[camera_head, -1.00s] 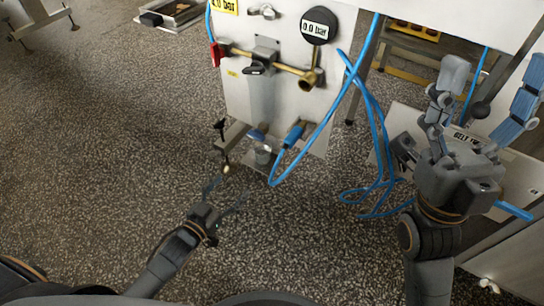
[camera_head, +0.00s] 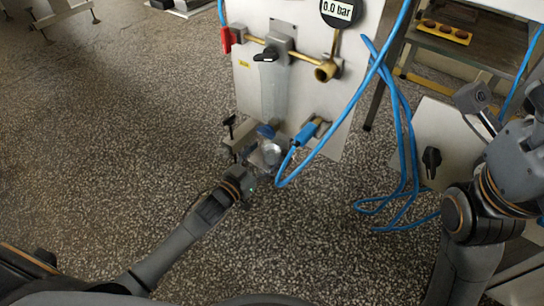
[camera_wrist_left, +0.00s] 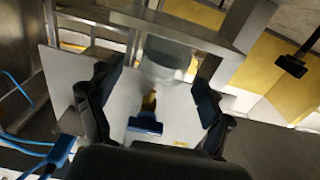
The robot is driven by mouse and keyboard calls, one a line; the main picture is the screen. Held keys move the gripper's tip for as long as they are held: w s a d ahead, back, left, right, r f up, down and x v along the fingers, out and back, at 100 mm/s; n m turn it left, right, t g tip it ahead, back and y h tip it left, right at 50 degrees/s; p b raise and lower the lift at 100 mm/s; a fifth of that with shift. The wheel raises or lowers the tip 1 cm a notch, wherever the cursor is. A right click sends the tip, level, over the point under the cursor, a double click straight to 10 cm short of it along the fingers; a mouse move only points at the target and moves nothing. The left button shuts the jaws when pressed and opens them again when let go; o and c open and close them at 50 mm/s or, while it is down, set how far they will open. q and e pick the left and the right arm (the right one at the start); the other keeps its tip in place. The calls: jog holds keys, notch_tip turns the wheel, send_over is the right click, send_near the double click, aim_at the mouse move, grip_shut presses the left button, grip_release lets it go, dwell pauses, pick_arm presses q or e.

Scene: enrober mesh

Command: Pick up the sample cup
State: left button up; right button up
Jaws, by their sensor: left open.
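The sample cup (camera_head: 268,153) is a small clear cup at the low shelf on the front of the white panel, beside a blue-handled valve. In the left wrist view the translucent cup (camera_wrist_left: 166,60) shows between the two fingers. My left gripper (camera_head: 262,160) is at the cup; its dark fingers (camera_wrist_left: 155,100) stand apart on either side in the wrist view. I cannot tell whether either finger touches the cup.
The white panel (camera_head: 345,130) carries a red-handled valve (camera_head: 227,40), brass pipe and a 0.0 bar gauge (camera_head: 340,10). A blue hose (camera_head: 340,118) loops down just right of the cup.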

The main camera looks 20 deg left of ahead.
aim_at(266, 154)
pick_arm(q)
jog(key=shift+w+d+f+b, duration=0.15)
jog(key=shift+w+b, duration=0.15)
jog(key=shift+w, duration=0.3)
jog(key=shift+w+d+f+b, duration=0.15)
jog(key=shift+w+b, duration=0.15)
jog(key=shift+w, duration=0.25)
jog(key=shift+w+d+r, duration=0.1)
jog(key=shift+w+d, duration=0.05)
jog(key=shift+w, duration=0.4)
jog(key=shift+c, duration=0.4)
jog(key=c, duration=1.2)
jog(key=shift+r, duration=0.1)
